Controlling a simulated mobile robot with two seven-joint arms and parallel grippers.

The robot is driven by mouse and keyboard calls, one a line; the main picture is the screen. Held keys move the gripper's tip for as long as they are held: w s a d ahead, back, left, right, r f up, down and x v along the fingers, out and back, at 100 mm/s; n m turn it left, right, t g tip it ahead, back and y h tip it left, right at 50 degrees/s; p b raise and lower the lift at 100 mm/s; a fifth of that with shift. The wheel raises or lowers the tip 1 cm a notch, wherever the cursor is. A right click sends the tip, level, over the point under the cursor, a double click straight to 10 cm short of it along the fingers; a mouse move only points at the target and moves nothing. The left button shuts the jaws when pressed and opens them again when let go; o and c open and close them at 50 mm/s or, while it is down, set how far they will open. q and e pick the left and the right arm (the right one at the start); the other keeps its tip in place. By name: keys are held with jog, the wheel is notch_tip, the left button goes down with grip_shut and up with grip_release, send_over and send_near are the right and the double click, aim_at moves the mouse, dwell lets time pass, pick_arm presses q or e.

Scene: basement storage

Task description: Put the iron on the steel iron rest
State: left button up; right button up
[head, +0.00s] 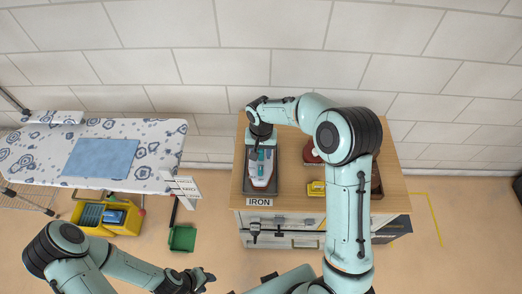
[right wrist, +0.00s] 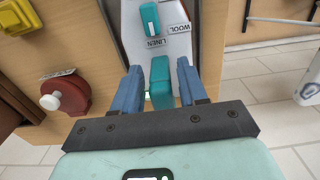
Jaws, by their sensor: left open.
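The iron (head: 262,172), pale with a teal handle, lies in a dark tray (head: 247,184) labelled IRON on the wooden bench top. My right gripper (head: 262,142) is over the iron's far end. In the right wrist view, its two blue fingers (right wrist: 160,88) stand on either side of the iron's teal handle (right wrist: 161,80), with narrow gaps showing, so it looks open. My left gripper (head: 203,279) is open and empty, low in front of the bench. A wire metal rack (head: 24,201) shows at the ironing board's left end; I cannot tell whether it is the steel iron rest.
The ironing board (head: 150,150) with a folded blue cloth (head: 101,158) stands left of the bench. A yellow crate (head: 124,225) and a green bin (head: 183,238) are on the floor. A dark red round object (head: 311,153) and a yellow item (head: 316,188) sit right of the tray.

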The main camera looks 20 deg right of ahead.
jog(key=shift+o, duration=0.3)
jog(key=shift+r, duration=0.15)
notch_tip(320, 180, up, 12)
jog(key=shift+p, duration=0.45)
dwell(0.3)
